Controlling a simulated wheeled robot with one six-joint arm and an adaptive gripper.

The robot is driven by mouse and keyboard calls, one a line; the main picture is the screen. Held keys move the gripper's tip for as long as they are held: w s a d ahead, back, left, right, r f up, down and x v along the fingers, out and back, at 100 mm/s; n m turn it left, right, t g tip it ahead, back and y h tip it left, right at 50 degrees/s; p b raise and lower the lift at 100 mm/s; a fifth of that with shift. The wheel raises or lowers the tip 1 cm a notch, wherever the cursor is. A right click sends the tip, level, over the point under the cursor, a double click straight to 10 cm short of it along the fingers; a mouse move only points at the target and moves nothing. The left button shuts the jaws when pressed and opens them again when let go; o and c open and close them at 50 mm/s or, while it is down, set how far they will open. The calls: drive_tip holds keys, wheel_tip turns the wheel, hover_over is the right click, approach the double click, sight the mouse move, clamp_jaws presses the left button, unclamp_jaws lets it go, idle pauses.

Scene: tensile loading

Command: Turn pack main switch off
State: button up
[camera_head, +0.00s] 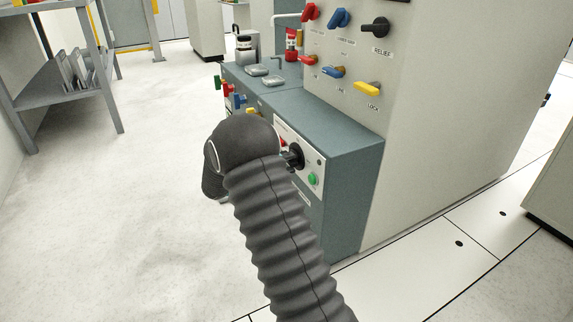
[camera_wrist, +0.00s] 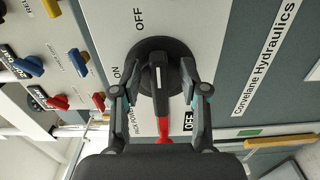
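The black rotary switch (camera_wrist: 160,52) is on a pale panel in the wrist view. Its black handle with a white line runs down the picture, and a red part shows at its lower end. "OFF" is printed above the switch and "ON" at its left. My gripper (camera_wrist: 161,75) is open, with one finger on each side of the handle and small gaps between. In the head view the switch (camera_head: 296,156) is partly visible on the front of the teal cabinet; my dark arm hides much of the gripper.
In the head view a green button (camera_head: 313,179) is close by the switch. Coloured valve handles, including a yellow one (camera_head: 368,89), stick out of the tall grey cabinet (camera_head: 440,120). A grey shelf (camera_head: 60,85) stands at left. The floor between is clear.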

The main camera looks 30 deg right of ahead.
drive_tip(key=a, duration=1.2)
drive_tip(key=shift+s, duration=0.2)
